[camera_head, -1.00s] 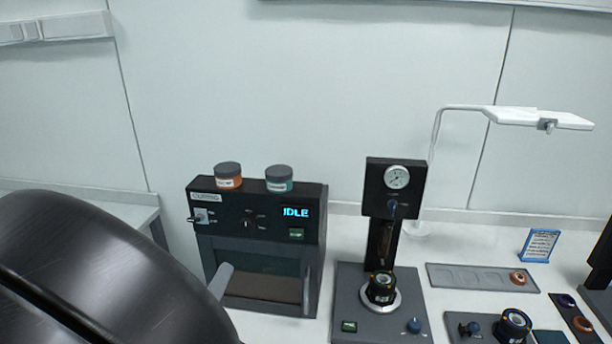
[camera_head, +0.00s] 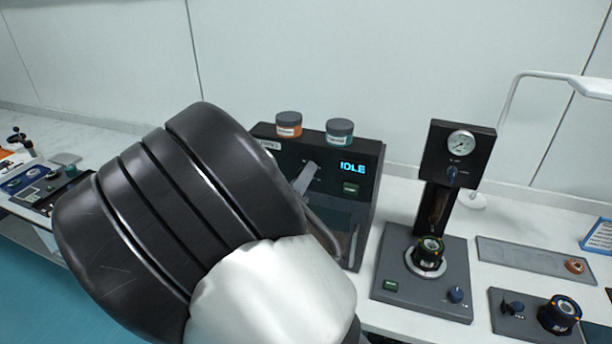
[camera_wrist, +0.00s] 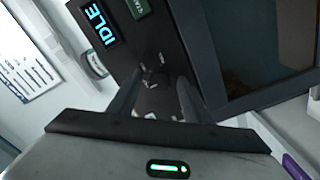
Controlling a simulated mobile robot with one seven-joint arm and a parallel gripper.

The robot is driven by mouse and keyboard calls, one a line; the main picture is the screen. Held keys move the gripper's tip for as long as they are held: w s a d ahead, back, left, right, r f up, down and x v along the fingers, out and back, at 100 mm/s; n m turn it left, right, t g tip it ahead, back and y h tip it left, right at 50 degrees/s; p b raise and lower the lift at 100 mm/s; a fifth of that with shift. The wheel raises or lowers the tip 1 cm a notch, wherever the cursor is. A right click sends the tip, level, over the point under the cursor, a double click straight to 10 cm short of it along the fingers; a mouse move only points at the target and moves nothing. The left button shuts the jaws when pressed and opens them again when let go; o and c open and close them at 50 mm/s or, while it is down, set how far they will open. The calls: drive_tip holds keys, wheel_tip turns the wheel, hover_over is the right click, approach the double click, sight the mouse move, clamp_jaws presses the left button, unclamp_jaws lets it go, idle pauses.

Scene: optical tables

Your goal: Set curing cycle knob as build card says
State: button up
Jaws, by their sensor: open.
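The curing unit (camera_head: 372,160) is a dark box with a lit IDLE display and a green button. Its cycle knob (camera_wrist: 152,74) shows small and dark between my fingers in the wrist view, with light markings around it. Its exact setting is too small to read. My gripper (camera_wrist: 161,78) is open, with its fingers pointing at the panel on either side of the knob. I cannot tell whether they touch it. In the head view my arm and a grey finger cover the knob and the panel's left part. A blue-framed card (camera_head: 598,236) stands at the right edge, its text unreadable.
An orange-labelled jar (camera_head: 289,125) and a teal-labelled jar (camera_head: 339,131) stand on the unit. A press with a gauge (camera_head: 461,142) stands to its right. A shallow tray (camera_head: 520,256) and a small dark fixture (camera_head: 535,315) lie farther right. A lamp (camera_head: 590,85) overhangs.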

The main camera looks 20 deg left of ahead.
drive_tip(key=c, duration=1.1)
drive_tip(key=shift+o, duration=0.2)
drive_tip(key=shift+w+m, duration=0.1)
drive_tip(key=shift+m, duration=0.2)
drive_tip(key=shift+f+m+b, duration=0.1)
drive_tip(key=shift+m+b, duration=4.5)
drive_tip(key=shift+m, duration=0.9)
